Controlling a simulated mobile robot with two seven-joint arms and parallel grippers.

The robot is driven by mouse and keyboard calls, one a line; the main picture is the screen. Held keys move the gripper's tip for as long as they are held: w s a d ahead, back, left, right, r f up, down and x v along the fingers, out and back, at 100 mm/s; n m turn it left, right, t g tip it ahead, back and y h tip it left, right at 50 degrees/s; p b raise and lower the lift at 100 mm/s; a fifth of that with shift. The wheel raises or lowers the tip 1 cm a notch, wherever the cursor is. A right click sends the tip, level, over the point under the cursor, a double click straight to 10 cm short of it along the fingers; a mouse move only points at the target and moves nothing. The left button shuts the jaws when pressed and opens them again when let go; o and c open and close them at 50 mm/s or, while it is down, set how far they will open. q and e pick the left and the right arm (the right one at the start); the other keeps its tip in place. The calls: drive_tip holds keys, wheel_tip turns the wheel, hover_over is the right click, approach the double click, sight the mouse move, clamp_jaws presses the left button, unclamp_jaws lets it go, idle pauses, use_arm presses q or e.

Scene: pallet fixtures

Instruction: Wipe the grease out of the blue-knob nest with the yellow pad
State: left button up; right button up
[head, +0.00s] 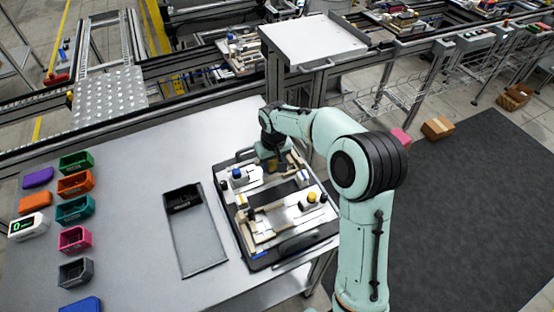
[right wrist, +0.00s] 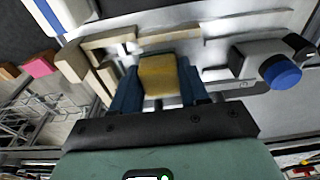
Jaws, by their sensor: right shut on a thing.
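My right gripper (head: 274,166) reaches down over the far part of the fixture pallet (head: 262,262). In the right wrist view my right gripper (right wrist: 160,90) is shut on the yellow pad (right wrist: 160,72), held between its blue fingers. The blue knob (head: 237,173) sits on a white block just left of the gripper; in the wrist view the blue knob (right wrist: 281,74) is to the right. Beige strips (right wrist: 112,40) border the area by the pad. I cannot tell whether the pad touches the surface. No grease is discernible; the gripper and pad hide part of the nest. My left gripper is out of view.
A yellow knob (head: 311,197) stands on the near right of the pallet. A grey tray with a black bin (head: 202,245) lies left of it. Several coloured bins, including a teal one (head: 75,209), line the table's left side.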

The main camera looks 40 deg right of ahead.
sight(258, 172)
drive_tip(key=shift+w+a, duration=0.25)
drive_tip(key=shift+a, duration=0.5)
drive_tip(key=shift+w+a, duration=0.25)
drive_tip(key=shift+a, duration=0.45)
drive_tip(key=shift+w+a, duration=0.25)
drive_tip(key=shift+a, duration=0.5)
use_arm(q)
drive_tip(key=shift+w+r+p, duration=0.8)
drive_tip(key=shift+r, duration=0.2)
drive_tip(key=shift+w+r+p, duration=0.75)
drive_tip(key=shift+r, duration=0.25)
use_arm(e)
drive_tip(key=shift+r, duration=3)
drive_tip(key=shift+r, duration=0.25)
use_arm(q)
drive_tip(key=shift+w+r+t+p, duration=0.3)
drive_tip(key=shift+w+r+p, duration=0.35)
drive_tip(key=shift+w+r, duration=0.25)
use_arm(e)
wheel_tip(258, 172, up, 2)
drive_tip(key=shift+r, duration=0.2)
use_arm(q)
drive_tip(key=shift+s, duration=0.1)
use_arm(e)
drive_tip(key=shift+s, duration=0.1)
